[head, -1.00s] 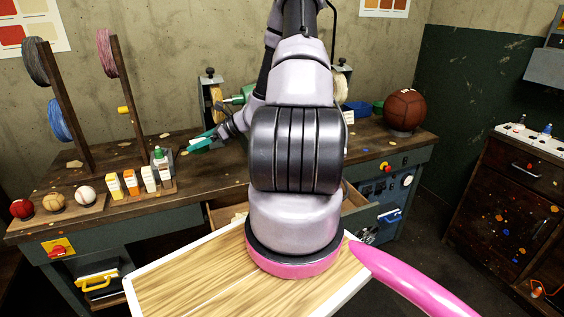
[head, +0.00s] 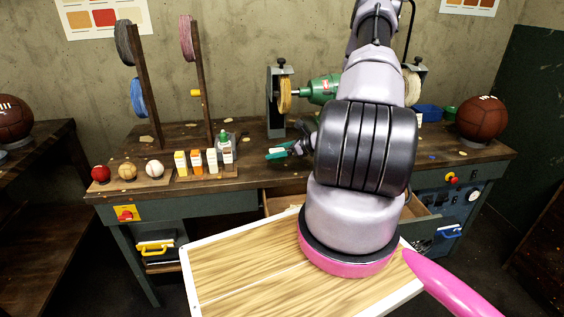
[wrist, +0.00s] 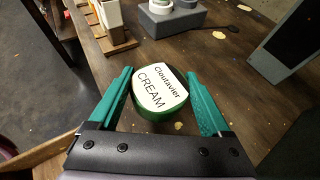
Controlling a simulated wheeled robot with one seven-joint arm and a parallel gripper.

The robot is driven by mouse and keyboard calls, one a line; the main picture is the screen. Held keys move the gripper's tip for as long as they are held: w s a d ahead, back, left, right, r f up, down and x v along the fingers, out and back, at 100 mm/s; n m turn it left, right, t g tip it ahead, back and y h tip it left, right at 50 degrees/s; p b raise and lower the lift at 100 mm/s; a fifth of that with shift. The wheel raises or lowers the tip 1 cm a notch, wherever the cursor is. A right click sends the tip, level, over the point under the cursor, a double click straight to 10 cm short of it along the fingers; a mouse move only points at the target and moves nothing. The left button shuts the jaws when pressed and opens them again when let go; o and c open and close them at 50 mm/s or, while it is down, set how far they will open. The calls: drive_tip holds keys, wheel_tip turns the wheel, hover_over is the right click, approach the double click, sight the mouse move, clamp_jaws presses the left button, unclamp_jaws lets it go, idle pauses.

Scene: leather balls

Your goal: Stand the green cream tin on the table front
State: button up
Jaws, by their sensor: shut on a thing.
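The green cream tin (wrist: 160,92) sits between the two teal fingers of my gripper (wrist: 160,72) in the wrist view. Its white label reads "Cloutavier CREAM" and faces the camera, with the green side showing below. My gripper is shut on it. In the head view my gripper (head: 284,152) is over the front part of the brown workbench table (head: 260,180), right of the bottles. I cannot make out the tin there, nor tell its exact height above the wood.
A rack of small bottles (head: 205,172) stands left of my gripper, beside three small balls (head: 127,171). A polishing machine (head: 322,90) stands behind. A drawer (head: 283,203) is open below the front edge. A leather ball (head: 481,118) sits at the right.

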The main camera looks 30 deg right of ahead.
sight(278, 169)
drive_tip(key=shift+f, duration=2.2)
drive_tip(key=o, duration=1.3)
drive_tip(key=shift+f, duration=0.15)
drive_tip(key=v, duration=1.2)
drive_tip(key=s+a+r+n+g, duration=0.1)
drive_tip(key=a+r+n+g, duration=0.1)
drive_tip(key=a+r+n, duration=0.45)
drive_tip(key=a+r+n+g, duration=0.2)
drive_tip(key=a+r, duration=0.1)
drive_tip(key=r, duration=0.7)
drive_tip(key=s+a+r+n+g, duration=0.15)
drive_tip(key=a+r+n, duration=0.3)
drive_tip(key=r, duration=0.45)
drive_tip(key=s+a+r+n+t+h, duration=0.1)
drive_tip(key=s+a+r+n+h, duration=0.2)
drive_tip(key=s+r+n, duration=0.2)
drive_tip(key=s+a+r+n+t+h, duration=0.2)
drive_tip(key=s+a+r+n+h, duration=0.1)
drive_tip(key=s+r, duration=0.8)
wheel_tip(278, 169, up, 3)
drive_tip(key=a+n, duration=0.1)
drive_tip(key=n, duration=0.1)
drive_tip(key=shift+s+f+n, duration=0.2)
drive_tip(key=shift+s+n, duration=0.15)
drive_tip(key=shift+n, duration=0.05)
